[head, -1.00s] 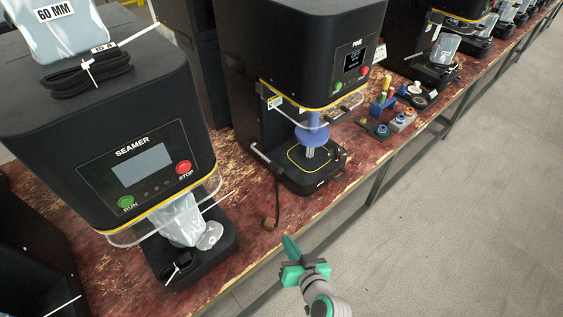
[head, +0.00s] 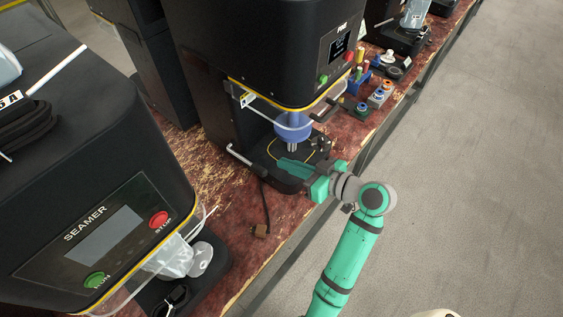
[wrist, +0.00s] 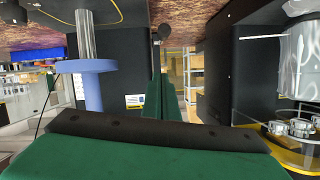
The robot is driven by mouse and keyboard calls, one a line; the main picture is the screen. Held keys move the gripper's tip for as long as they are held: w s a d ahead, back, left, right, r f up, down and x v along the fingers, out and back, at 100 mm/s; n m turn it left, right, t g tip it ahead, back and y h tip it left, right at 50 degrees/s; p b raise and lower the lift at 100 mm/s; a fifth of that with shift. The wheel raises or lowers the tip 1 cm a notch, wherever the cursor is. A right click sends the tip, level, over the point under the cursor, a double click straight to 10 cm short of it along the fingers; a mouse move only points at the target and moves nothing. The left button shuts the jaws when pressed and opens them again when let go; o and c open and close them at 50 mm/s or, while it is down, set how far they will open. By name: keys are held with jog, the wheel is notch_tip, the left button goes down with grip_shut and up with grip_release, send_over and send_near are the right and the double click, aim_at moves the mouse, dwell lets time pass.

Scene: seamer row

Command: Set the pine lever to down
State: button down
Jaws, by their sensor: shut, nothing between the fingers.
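The middle machine (head: 255,50) is black with a yellow-edged head, a small screen and green and red buttons. In the earlier head view its short label seems to read PINE. A slim silver lever (head: 240,154) sticks out low on its left side, slanting down toward the front, with a dark end. A dark round knob (wrist: 165,31) in the wrist view, which looks upside down, may be its end. My gripper (head: 290,168) is shut and empty, over the front of the machine's base below the blue spindle, right of the lever and apart from it. The fingers (wrist: 160,95) point toward the knob.
The blue spindle (head: 293,126) hangs just above my fingers. Another seamer (head: 100,190) stands at left. Coloured parts (head: 375,92) stand to the right.

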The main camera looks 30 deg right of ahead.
send_over(266, 171)
notch_tip(266, 171, down, 2)
jog(key=f, duration=0.1)
notch_tip(266, 171, down, 3)
jog(key=shift+d+r, duration=0.15)
jog(key=shift+r, duration=0.05)
jog(key=shift+f, duration=0.5)
